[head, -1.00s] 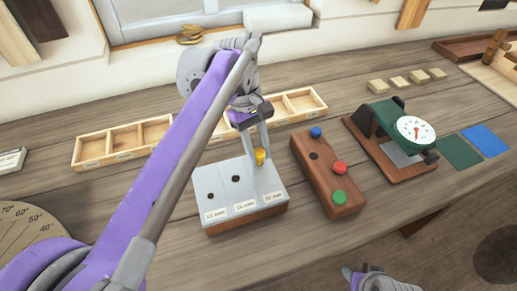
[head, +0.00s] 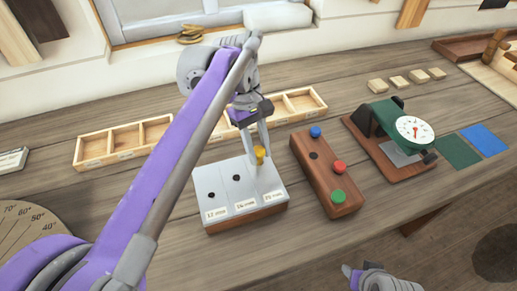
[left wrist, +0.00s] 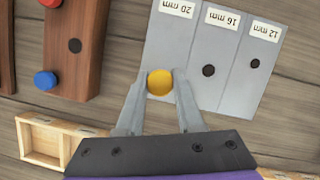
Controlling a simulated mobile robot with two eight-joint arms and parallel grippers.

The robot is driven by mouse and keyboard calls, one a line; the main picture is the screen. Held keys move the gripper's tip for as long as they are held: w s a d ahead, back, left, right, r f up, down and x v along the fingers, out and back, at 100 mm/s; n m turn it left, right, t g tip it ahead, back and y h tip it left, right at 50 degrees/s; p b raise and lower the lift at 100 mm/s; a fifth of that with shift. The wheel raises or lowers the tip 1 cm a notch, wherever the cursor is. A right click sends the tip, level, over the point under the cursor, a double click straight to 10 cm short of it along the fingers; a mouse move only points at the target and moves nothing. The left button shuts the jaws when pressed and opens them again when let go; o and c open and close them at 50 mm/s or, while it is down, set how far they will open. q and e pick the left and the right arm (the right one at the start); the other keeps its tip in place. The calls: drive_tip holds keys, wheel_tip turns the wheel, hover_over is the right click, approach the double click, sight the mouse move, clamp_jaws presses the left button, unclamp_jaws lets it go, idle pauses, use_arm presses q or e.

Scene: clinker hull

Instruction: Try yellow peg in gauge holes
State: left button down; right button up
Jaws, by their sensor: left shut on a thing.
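The yellow peg (head: 260,153) is held upright between the fingertips of my left gripper (head: 259,158), over the 20 mm section of the grey gauge block (head: 215,197). In the left wrist view the round top of the peg (left wrist: 160,82) shows between the two fingers (left wrist: 160,100). The 20 mm hole is hidden by the peg; I cannot tell whether its lower end is in the hole or just above it. The 16 mm and 12 mm holes are empty. Part of my right gripper (head: 370,280) shows at the bottom edge; its jaw state is unclear.
A wooden block (head: 325,178) with blue, red and green pegs and an empty dark hole stands right of the gauge. A green dial instrument (head: 390,130) is farther right. Divided wooden trays (head: 125,141) lie behind. Bare bench lies in front of the gauge.

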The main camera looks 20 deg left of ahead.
use_arm(q)
drive_tip(key=shift+r+p, duration=1.55)
drive_tip(key=shift+r, duration=0.5)
